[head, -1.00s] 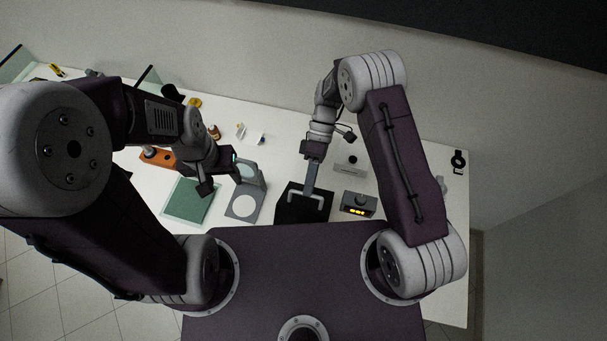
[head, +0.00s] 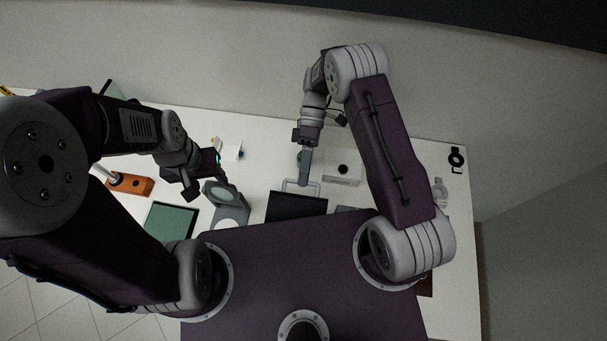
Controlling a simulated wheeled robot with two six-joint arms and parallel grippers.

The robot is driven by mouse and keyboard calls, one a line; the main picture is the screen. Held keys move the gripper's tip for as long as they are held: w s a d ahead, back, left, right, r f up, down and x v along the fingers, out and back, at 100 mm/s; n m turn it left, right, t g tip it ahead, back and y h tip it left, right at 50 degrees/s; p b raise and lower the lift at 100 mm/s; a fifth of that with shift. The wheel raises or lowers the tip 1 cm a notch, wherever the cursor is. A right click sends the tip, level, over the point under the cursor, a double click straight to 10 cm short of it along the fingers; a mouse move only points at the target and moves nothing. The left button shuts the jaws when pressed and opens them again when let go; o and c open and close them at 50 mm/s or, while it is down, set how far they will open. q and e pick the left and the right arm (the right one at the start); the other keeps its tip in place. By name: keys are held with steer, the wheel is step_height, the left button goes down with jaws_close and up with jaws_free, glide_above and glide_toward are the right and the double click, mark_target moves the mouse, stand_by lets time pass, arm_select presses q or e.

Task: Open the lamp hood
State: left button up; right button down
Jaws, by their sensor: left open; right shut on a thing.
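The lamp hood (head: 297,206) is a dark, box-like cover at the near edge of the table, partly hidden by my own body. Its pale bar handle (head: 289,184) shows at the far edge of the dark surface. My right gripper (head: 303,182) reaches down from above and is shut on the handle; its fingers hide part of the bar. My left gripper (head: 203,178) is open and empty, left of the hood, beside a grey angled stand (head: 239,215) with a pale round disc. I cannot tell whether it touches the stand.
A white box with a black knob (head: 342,171) stands right of my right gripper.

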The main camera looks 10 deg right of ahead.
steer(key=shift+s+f, duration=0.1)
steer(key=shift+f, duration=0.05)
steer(key=c, duration=1.5)
jaws_free()
steer(key=shift+s, duration=0.1)
steer(key=shift+r, duration=0.2)
steer(key=s+d+r+p, duration=0.2)
steer(key=d+r+p, duration=0.1)
steer(key=p, duration=0.1)
steer(key=s+d+r+p, duration=0.2)
steer(key=s+r+p, duration=0.1)
steer(key=r+p, duration=0.1)
steer(key=s+d+r+p, duration=0.2)
steer(key=d+r+p, duration=0.1)
steer(key=p, duration=0.1)
steer(key=shift+s+d+r, duration=0.35)
steer(key=shift+s+r, duration=0.05)
